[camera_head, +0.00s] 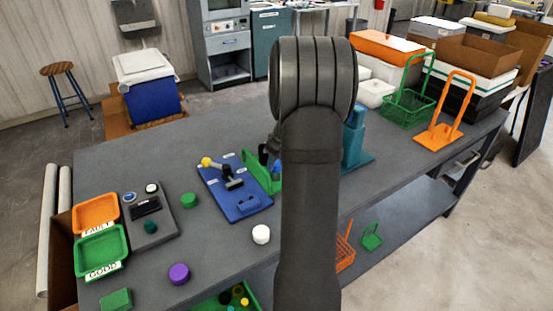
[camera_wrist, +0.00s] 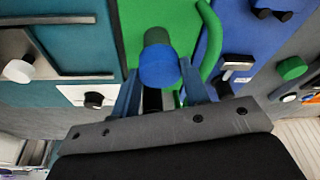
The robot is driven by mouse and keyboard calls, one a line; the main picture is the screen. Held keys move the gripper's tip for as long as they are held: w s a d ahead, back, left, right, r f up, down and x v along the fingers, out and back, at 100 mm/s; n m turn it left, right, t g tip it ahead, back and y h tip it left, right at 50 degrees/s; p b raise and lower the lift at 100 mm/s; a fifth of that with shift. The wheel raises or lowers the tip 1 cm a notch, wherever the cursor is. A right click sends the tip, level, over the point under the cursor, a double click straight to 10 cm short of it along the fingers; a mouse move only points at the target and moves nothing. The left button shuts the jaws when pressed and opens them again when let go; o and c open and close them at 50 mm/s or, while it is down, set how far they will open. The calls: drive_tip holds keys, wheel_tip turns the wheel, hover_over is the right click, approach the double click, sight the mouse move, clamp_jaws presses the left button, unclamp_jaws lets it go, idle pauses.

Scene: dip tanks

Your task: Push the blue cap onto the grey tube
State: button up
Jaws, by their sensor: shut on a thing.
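The blue cap (camera_wrist: 160,70) is between the two fingers of my gripper (camera_wrist: 160,78) in the wrist view, and the gripper is shut on it. The grey tube (camera_wrist: 156,37) shows just beyond the cap, over a green base (camera_wrist: 130,20). The cap overlaps the tube's end in this view. I cannot tell whether the cap sits on the tube or how far. In the head view my arm covers most of this spot; a bit of the blue cap (camera_head: 277,168) shows beside the green holder (camera_head: 262,178).
A blue board (camera_head: 232,190) with a yellow-knobbed clamp lies left of the holder. A teal fixture (camera_head: 357,140) stands on the right. Loose green (camera_head: 189,200), white (camera_head: 261,234) and purple (camera_head: 179,273) caps lie on the table. Green (camera_head: 101,250) and orange (camera_head: 96,212) trays are at left.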

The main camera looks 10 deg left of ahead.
drive_tip(key=shift+f, duration=0.15)
drive_tip(key=o, duration=1.4)
drive_tip(key=shift+r, duration=4.05)
drive_tip(key=w+d+r, duration=0.3)
drive_tip(key=r, duration=0.4)
drive_tip(key=shift+f, duration=0.1)
drive_tip(key=s+a+f, duration=0.1)
drive_tip(key=f, duration=0.1)
drive_tip(key=s+a+f, duration=0.1)
drive_tip(key=f, duration=0.1)
drive_tip(key=s+a+f, duration=0.1)
drive_tip(key=f, duration=0.1)
drive_tip(key=shift+f, duration=0.4)
